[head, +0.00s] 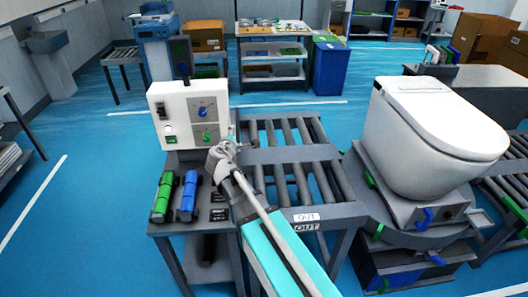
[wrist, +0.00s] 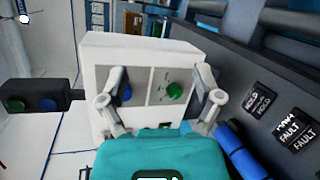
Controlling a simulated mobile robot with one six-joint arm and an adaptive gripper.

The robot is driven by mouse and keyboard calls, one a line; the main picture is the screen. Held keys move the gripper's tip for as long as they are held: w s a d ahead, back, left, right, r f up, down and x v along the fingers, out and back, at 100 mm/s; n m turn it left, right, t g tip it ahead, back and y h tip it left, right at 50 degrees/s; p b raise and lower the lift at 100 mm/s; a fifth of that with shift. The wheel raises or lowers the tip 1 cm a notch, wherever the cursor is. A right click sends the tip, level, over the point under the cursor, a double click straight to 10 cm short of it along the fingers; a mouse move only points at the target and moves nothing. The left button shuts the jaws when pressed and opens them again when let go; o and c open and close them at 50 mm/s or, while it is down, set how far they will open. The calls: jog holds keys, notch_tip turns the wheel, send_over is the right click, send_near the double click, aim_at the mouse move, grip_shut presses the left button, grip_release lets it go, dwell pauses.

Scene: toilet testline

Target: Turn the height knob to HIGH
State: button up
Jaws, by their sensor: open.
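A white control box (head: 180,100) stands at the back left of the small station. Its panel carries a blue knob (head: 202,111) and, below it, a green knob (head: 207,136). The labels are too small to read, so I cannot tell which is the height knob or where it points. My gripper (head: 222,155) is in front of the box's lower right side, near the green knob. In the wrist view my gripper (wrist: 160,85) is open and empty. The green knob (wrist: 174,91) shows between the fingers, and the blue knob (wrist: 126,93) shows close to the left finger.
A green cylinder (head: 163,196) and a blue one (head: 188,195) lie on the bench before the box. FAULT labels (wrist: 290,130) are beside them. A roller conveyor (head: 290,160) runs to the right, with a white toilet (head: 430,135) beyond it.

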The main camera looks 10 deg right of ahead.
jog(key=s+d+f+m+g+p, duration=0.3)
jog(key=s+d+m+g, duration=0.2)
jog(key=s+d+m, duration=0.2)
jog(key=shift+d+f+m+g+h, duration=0.2)
jog(key=shift+d+m+g+h, duration=0.25)
jog(key=shift+d, duration=0.3)
jog(key=shift+s, duration=0.1)
jog(key=s+f+m+g+y, duration=0.3)
jog(key=s+m+g, duration=0.1)
jog(key=s, duration=0.4)
jog(key=s+f+m+g+y, duration=0.3)
jog(key=s+f+m+g, duration=0.1)
jog(key=s, duration=0.4)
jog(key=shift+s+d+m, duration=0.3)
jog(key=shift+s+m, duration=0.1)
jog(key=shift+m, duration=0.15)
jog(key=shift+f+y, duration=0.1)
jog(key=shift+y, duration=0.15)
dwell(0.9)
